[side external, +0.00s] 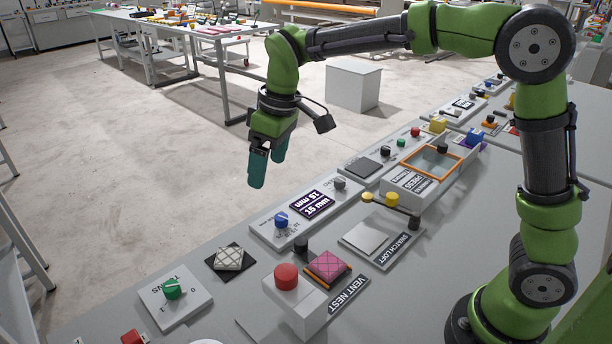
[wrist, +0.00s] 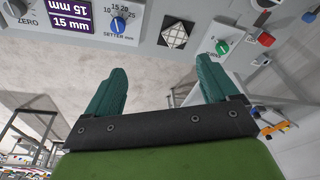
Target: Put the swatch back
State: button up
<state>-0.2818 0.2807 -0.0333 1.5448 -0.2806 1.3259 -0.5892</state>
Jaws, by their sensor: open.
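My gripper (side external: 268,172) hangs in the air beyond the far edge of the bench, open and empty, teal fingers pointing down. In the wrist view its fingers (wrist: 161,68) are apart with nothing between them. A whitish quilted swatch (side external: 229,258) lies on a black square pad (side external: 220,269); it also shows in the wrist view (wrist: 174,35). A pink quilted swatch (side external: 328,265) sits on an orange-edged base beside the VENT NEST label (side external: 350,293). A pale square plate (side external: 367,236) labelled SWATCH LOFT is to its right and looks bare.
A red button (side external: 287,277) on a white block stands beside the pink swatch. A gauge panel reading 15 mm (side external: 317,203) has a blue knob (side external: 281,220). A green knob (side external: 173,288) sits at the left. An orange-framed press (side external: 431,159) is further right.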

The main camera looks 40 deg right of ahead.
jog(key=s+d+m+t, duration=0.2)
jog(key=s+d+m, duration=0.2)
jog(key=s, duration=0.6)
jog(key=s+d+r+m+t, duration=0.1)
jog(key=s+d+m+t, duration=0.2)
jog(key=s, duration=0.7)
jog(key=d+m, duration=0.2)
jog(key=shift+s+d+r+y, duration=0.25)
jog(key=shift+d+y, duration=0.05)
jog(key=shift+d, duration=0.05)
